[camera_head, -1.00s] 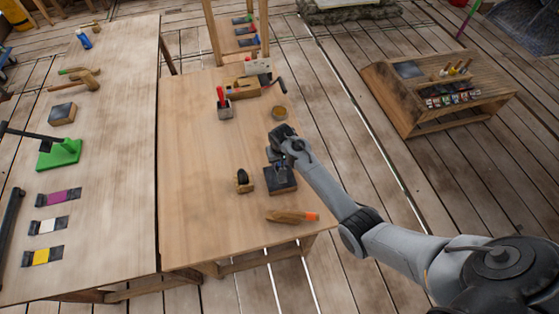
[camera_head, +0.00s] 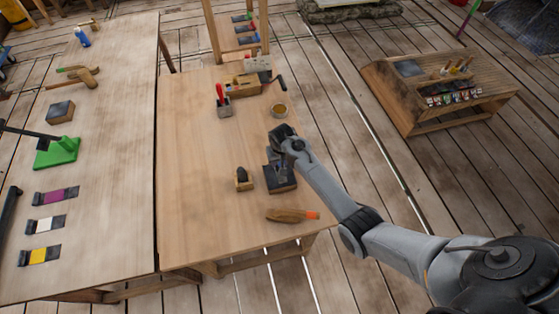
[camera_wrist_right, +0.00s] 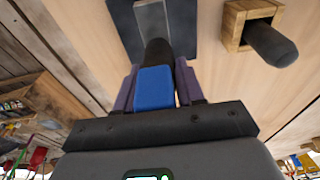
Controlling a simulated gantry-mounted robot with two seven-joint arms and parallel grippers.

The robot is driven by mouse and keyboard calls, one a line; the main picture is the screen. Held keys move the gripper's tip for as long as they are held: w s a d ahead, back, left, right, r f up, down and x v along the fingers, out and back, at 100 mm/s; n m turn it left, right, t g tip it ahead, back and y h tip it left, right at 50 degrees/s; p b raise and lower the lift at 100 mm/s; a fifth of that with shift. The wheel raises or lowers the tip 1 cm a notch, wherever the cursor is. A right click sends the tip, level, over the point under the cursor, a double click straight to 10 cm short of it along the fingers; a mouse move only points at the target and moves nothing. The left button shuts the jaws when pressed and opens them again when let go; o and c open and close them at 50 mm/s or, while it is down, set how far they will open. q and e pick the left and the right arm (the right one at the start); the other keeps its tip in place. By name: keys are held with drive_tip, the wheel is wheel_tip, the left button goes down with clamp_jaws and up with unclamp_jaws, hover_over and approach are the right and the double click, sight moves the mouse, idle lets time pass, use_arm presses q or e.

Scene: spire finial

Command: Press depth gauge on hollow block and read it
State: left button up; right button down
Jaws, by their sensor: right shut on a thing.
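My right gripper (camera_wrist_right: 157,92) is shut on a blue-and-black tool (camera_wrist_right: 154,88). The tool has a blue grip, a dark round shaft and a grey flat part at its far end; no reading shows on it. In the head view the right gripper (camera_head: 277,153) is low over the table, at the far edge of a dark-topped square block (camera_head: 281,181). The block also shows in the wrist view (camera_wrist_right: 187,45), beneath the grey part. I cannot tell whether the tool touches it, and no hollow is visible. My left gripper is out of view.
A small wooden block with a dark peg (camera_head: 243,179) stands just left of the dark block. A wooden-handled tool with an orange end (camera_head: 292,215) lies nearer the table's front. The table's left middle is clear.

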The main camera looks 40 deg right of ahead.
drive_tip(key=shift+f, duration=0.15)
drive_tip(key=shift+f+b, duration=0.65)
drive_tip(key=shift+f, duration=0.5)
drive_tip(key=shift+p, duration=0.3)
idle(0.6)
drive_tip(key=shift+f, duration=0.1)
idle(0.6)
idle(0.3)
drive_tip(key=shift+r+p, duration=0.85)
drive_tip(key=shift+p, duration=0.05)
wheel_tip(320, 180, up, 4)
drive_tip(key=p, duration=0.3)
drive_tip(key=shift+f+p, duration=0.25)
drive_tip(key=shift+p, duration=0.15)
